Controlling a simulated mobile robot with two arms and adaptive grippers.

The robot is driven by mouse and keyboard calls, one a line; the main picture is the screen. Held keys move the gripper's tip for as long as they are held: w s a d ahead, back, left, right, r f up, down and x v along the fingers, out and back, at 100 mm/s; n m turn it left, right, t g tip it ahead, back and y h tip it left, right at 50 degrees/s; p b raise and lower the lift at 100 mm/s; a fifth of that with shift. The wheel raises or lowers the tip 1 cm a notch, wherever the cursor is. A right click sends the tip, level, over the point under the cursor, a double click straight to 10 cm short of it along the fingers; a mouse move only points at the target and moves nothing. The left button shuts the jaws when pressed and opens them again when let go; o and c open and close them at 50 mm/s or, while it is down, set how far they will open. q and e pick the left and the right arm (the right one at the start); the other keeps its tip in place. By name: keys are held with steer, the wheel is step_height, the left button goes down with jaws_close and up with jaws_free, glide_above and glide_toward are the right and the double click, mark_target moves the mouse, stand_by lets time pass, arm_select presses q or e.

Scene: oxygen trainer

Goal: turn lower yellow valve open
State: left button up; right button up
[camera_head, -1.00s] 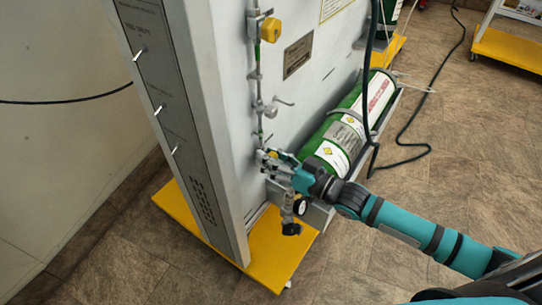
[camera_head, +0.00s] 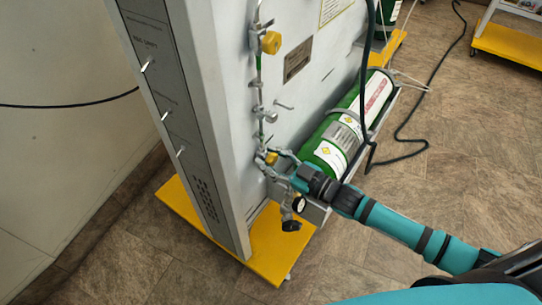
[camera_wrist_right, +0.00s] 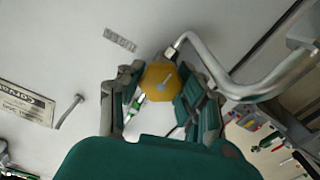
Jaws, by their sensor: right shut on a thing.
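The lower yellow valve (camera_head: 271,158) sits low on the pipe line on the grey panel's side. In the right wrist view its yellow knob (camera_wrist_right: 160,84) lies between the two fingers, with a pale mark across its face. My right gripper (camera_head: 277,160) is at the valve from the right, its fingers shut around the knob; it also shows in the right wrist view (camera_wrist_right: 164,92). The upper yellow valve (camera_head: 271,42) is higher on the same line, apart from the gripper. My left gripper is not in view.
A green cylinder (camera_head: 335,150) lies strapped right of the panel, close to my right arm. A gauge (camera_head: 299,204) and fittings hang just below the valve. A bent metal pipe (camera_wrist_right: 225,80) passes close beside the fingers. A dark hose (camera_head: 370,120) runs down to the floor.

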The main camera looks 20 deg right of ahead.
stand_by(0.4)
steer(key=o, duration=1.2)
steer(key=v, duration=1.2)
